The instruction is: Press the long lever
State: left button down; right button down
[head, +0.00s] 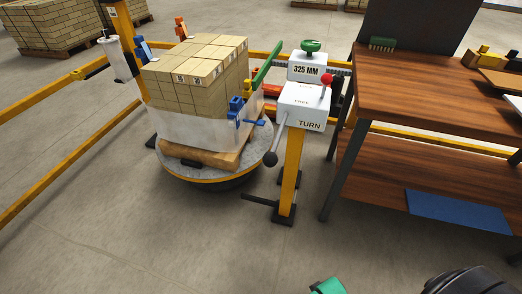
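A long grey lever (278,138) with a black ball knob (270,159) hangs down and slightly left from the side of a white control box (300,100) marked "TURN". The box sits on a yellow post (290,175). A shorter lever with a red knob (327,79) stands on the box's right. No gripper touches either lever. A dark rounded part at the bottom right and a green piece at the bottom edge look like parts of my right arm; its fingers cannot be made out. My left gripper is not in view.
A round turntable (215,182) left of the post bears a pallet of wrapped bricks (195,90). A green-knobbed box reading "325 MM" (306,68) stands behind. A wooden workbench (430,90) is close on the right. Yellow rails (60,175) run left. The floor in front is clear.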

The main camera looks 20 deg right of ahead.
aim_at(270, 159)
jog(key=i+j, duration=0.25)
jog(key=j, duration=0.25)
jog(key=z, duration=1.55)
